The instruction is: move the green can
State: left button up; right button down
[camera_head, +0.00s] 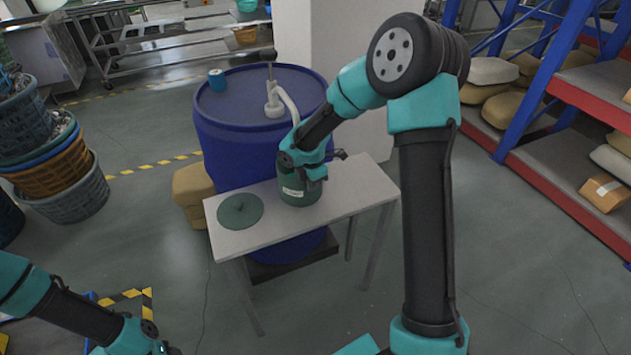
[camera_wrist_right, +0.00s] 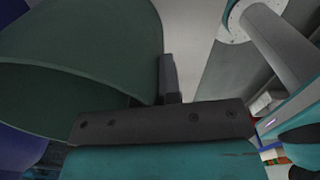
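The green can (camera_head: 299,192) is a dark green, open-topped cylinder with a pale label. It appears upright on the small grey table (camera_head: 337,203), by the blue drum. My right gripper (camera_head: 307,168) is over its top. In the right wrist view the can's wall (camera_wrist_right: 100,45) fills the left side. One dark finger (camera_wrist_right: 168,78) lies against the wall near the middle of the palm; the other finger is hidden by the can. The gripper looks shut on the wall. My left gripper (camera_head: 160,350) is at the bottom edge, its fingers unclear.
A flat green lid (camera_head: 240,211) lies on the table left of the can. The blue drum (camera_head: 236,130) stands close behind, with a pale pipe (camera_head: 287,102) on top. Crates (camera_head: 65,185) stack at left and shelving (camera_head: 560,150) stands at right. The front floor is largely clear.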

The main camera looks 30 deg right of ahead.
jog(key=c, duration=1.2)
grip_release()
notch_tip(320, 180, up, 18)
jog(key=shift+f, duration=0.25)
jog(key=shift+a+f, duration=0.1)
